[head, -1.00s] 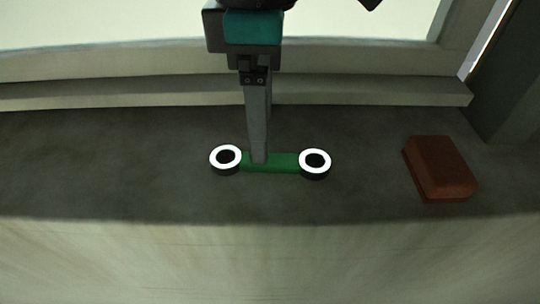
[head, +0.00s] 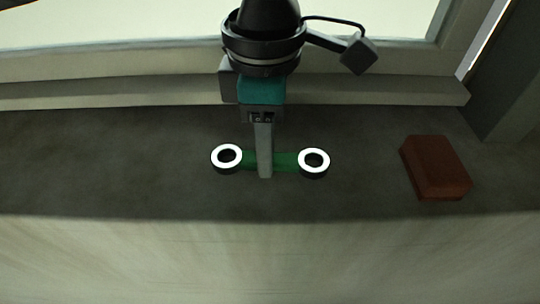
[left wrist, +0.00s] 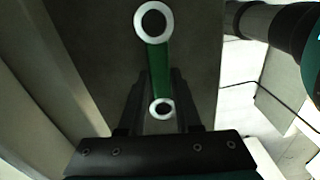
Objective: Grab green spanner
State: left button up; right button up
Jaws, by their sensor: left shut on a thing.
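The green spanner (head: 287,161) has a green handle and a white ring with a dark centre at each end. In the head view it lies level across the dark ledge. My left gripper (head: 265,172) comes down from above and is shut on the handle, a little left of its middle. In the left wrist view the spanner (left wrist: 160,65) runs up from between the fingers of my left gripper (left wrist: 157,95), with one ring beyond them and one nearer the palm. The fingers hide part of the handle. My right gripper is not in view.
A red-brown brick (head: 435,167) lies on the ledge (head: 110,165) to the right of the spanner. A pale window frame (head: 390,92) runs behind the ledge. The ledge drops off at its front edge. Its left part is clear.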

pick_arm(q)
grip_shut()
dwell(0.4)
